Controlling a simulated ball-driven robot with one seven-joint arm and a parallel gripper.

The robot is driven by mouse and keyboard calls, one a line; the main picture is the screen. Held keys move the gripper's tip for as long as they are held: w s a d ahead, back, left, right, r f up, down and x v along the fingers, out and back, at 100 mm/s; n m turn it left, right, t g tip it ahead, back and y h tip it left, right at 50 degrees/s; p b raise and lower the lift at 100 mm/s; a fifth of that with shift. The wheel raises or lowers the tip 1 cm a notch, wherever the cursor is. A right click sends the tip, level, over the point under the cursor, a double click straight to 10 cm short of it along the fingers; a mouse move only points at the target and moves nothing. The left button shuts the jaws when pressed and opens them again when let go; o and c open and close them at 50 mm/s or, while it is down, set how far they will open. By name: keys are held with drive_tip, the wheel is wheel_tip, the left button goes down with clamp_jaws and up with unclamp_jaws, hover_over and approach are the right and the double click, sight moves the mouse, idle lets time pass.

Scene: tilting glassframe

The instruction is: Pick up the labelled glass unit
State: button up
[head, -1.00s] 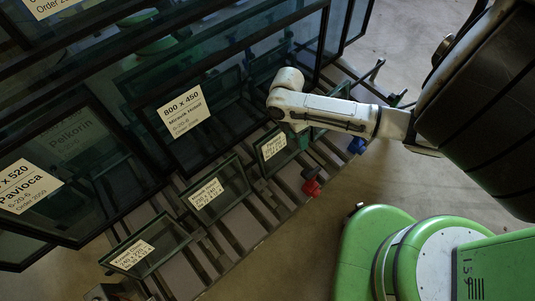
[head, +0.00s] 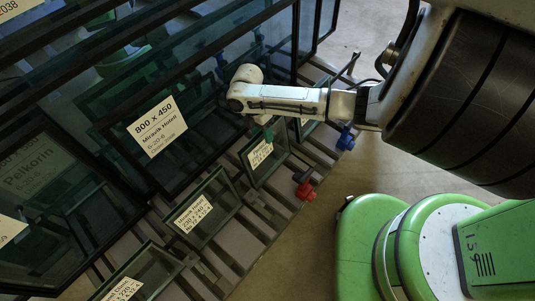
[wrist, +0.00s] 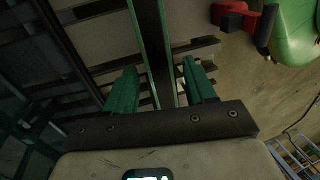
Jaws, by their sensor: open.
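Small framed glass units with white labels stand in a row on the slatted rack. My gripper (head: 264,132) is just above one small labelled glass unit (head: 258,170); its label is too small to read. In the wrist view, the two green fingers of my gripper (wrist: 160,87) are apart. The thin glass unit (wrist: 152,45) shows edge-on between them, with visible gaps on both sides. Another small labelled unit (head: 205,190) stands nearer the front, and a further one (head: 145,268) is at the lower left. One more (head: 304,130) is partly hidden behind my arm.
A large pane labelled 800 x 450 (head: 186,104) and other tall panes stand close on the left. A red clamp (head: 304,188) and a blue one (head: 345,138) sit at the rack's edge. Bare floor (head: 300,245) lies to the right of the rack.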

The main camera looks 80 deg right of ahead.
sight(264, 141)
drive_tip(key=b+x, duration=0.1)
drive_tip(key=x, duration=0.3)
drive_tip(key=shift+s+f, duration=0.15)
clamp_jaws()
idle(1.2)
